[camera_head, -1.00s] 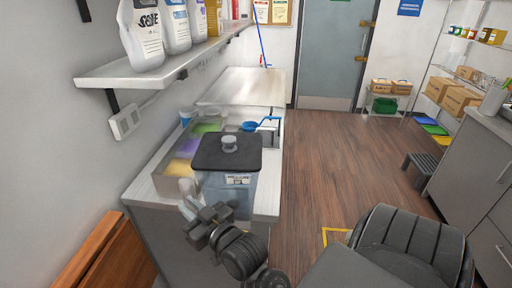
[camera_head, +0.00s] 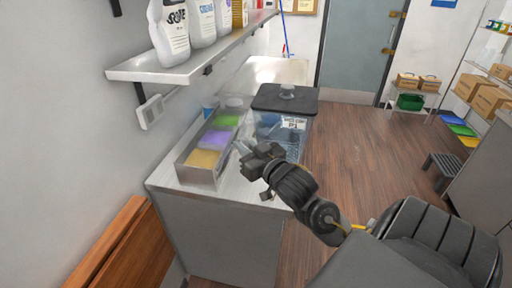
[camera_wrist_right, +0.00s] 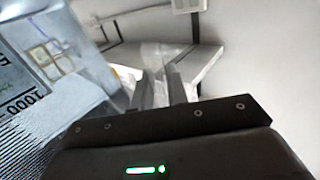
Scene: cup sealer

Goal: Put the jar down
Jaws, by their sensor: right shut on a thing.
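The jar (camera_head: 297,138) is a clear bluish container with a black lid, a pale knob and a white label. It appears upright on the counter's right part, beside the tray; its base is partly hidden by my right arm. My right gripper (camera_head: 243,149) is at its near left side, shut on a pale, translucent part that appears to be the jar's handle; the exact contact is unclear. In the right wrist view the jar (camera_wrist_right: 62,65) fills the left side and the gripper fingers (camera_wrist_right: 162,88) are close together. My left gripper is not in view.
A tray (camera_head: 197,170) with yellow, purple and green compartments stands left of the jar on the counter (camera_head: 165,178). A wall shelf (camera_head: 160,72) with white bottles overhangs at the left. The counter's front strip is bare. Open floor (camera_head: 350,140) lies to the right.

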